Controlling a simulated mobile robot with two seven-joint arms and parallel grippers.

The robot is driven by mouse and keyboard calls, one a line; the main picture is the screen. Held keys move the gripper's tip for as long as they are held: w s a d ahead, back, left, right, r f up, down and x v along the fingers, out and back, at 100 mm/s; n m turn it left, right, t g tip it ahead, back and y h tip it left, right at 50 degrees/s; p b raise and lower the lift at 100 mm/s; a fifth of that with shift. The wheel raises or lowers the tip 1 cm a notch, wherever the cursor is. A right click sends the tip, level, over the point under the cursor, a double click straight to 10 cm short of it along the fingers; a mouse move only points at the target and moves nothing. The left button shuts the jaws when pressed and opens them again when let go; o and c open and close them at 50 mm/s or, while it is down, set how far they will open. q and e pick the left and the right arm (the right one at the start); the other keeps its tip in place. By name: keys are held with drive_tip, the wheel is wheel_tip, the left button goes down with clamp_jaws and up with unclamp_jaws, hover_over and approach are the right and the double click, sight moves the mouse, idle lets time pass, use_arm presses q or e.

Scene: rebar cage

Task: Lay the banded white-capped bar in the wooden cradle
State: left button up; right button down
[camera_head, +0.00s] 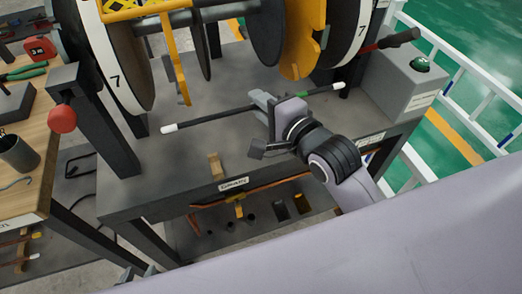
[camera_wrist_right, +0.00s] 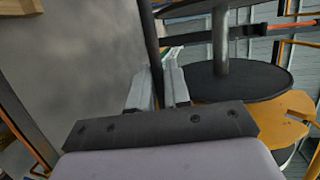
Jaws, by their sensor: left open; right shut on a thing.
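The dark bar (camera_head: 212,117) has white caps at both ends and a green band toward its right end. My right gripper (camera_head: 268,108) is shut on it near its middle and holds it over the grey bench. In the right wrist view the bar (camera_wrist_right: 151,45) runs between the fingers (camera_wrist_right: 157,88). A small wooden block (camera_head: 215,166), seemingly part of the cradle, stands near the bench's front edge, left of my right gripper; wood also shows in the wrist view (camera_wrist_right: 20,6). Any other part may be hidden behind my arm.
Large dark discs (camera_head: 112,60) marked 7 and yellow plates (camera_head: 303,40) stand above the bench's back. A grey box with a green button (camera_head: 420,66) is at right. A wooden table (camera_head: 40,150) with tools is at left. The bench's left front (camera_head: 150,180) is clear.

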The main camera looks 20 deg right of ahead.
wheel_tip(320, 180, down, 8)
drive_tip(key=shift+f+b, duration=0.15)
drive_tip(key=shift+b, duration=0.6)
drive_tip(key=shift+f, duration=0.6)
drive_tip(key=shift+f+b, duration=0.5)
drive_tip(key=shift+f, duration=1.55)
drive_tip(key=shift+f, duration=0.1)
drive_tip(key=shift+f, duration=0.5)
drive_tip(key=c, duration=1.4)
unclamp_jaws()
drive_tip(key=shift+f, duration=0.1)
drive_tip(key=shift+o, duration=0.2)
drive_tip(key=shift+s+f, duration=0.1)
